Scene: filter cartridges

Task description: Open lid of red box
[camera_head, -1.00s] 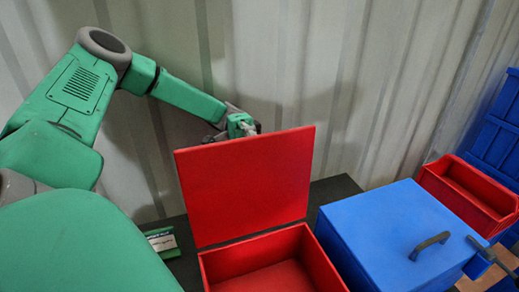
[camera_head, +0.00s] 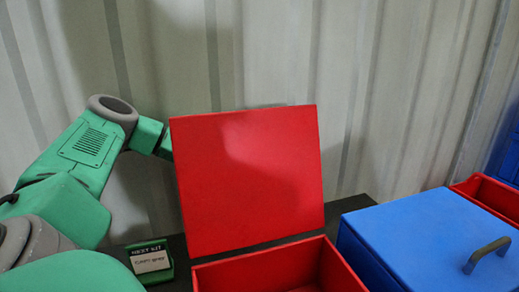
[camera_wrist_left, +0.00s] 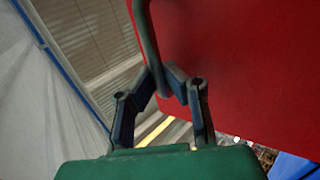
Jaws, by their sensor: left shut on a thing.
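The red box (camera_head: 335,270) stands at the bottom middle of the head view, with its inside showing. Its red lid (camera_head: 250,190) is raised nearly upright at the back of the box. In the left wrist view the lid (camera_wrist_left: 245,70) fills the upper right, with a dark curved handle (camera_wrist_left: 147,40) on it. My left gripper (camera_wrist_left: 168,85) is shut on that handle. In the head view the lid hides my left gripper; only part of my green left arm shows at the left. My right gripper is in neither current view.
A blue box (camera_head: 430,235) with a closed lid and grey handle (camera_head: 487,254) stands to the right. A red bin (camera_head: 490,198) is behind it. A small sign (camera_head: 150,260) stands left of the red box. A corrugated wall (camera_head: 400,90) rises behind.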

